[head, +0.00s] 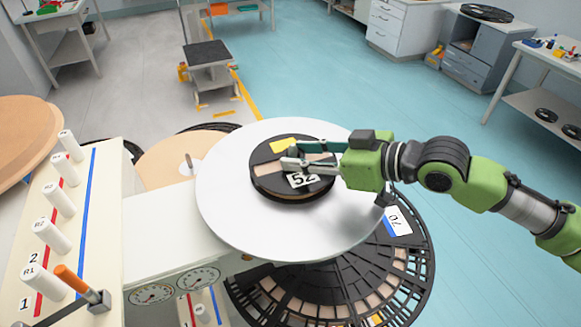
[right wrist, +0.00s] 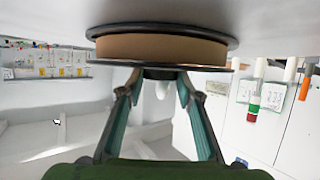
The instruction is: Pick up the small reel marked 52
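The small reel marked 52 (head: 277,186) lies flat on a round white plate (head: 225,205) in the head view. It is black with a tan band, a yellow patch and a white label. The right wrist view shows its tan side (right wrist: 160,48) edge-on between two black flanges. My right gripper (head: 290,153) is over the reel's middle. Its two fingertips (right wrist: 160,80) stand on either side of a dark central hub (right wrist: 160,73). I cannot tell whether they press on it. My left gripper is not in view.
A large black slotted reel (head: 290,292) is below the plate's front edge. White pegs (head: 52,235) and an orange-handled lever (head: 72,280) stand on a panel at left. Two gauges (head: 198,278) are at the front. A grey step stand (head: 208,62) stands farther back on the floor.

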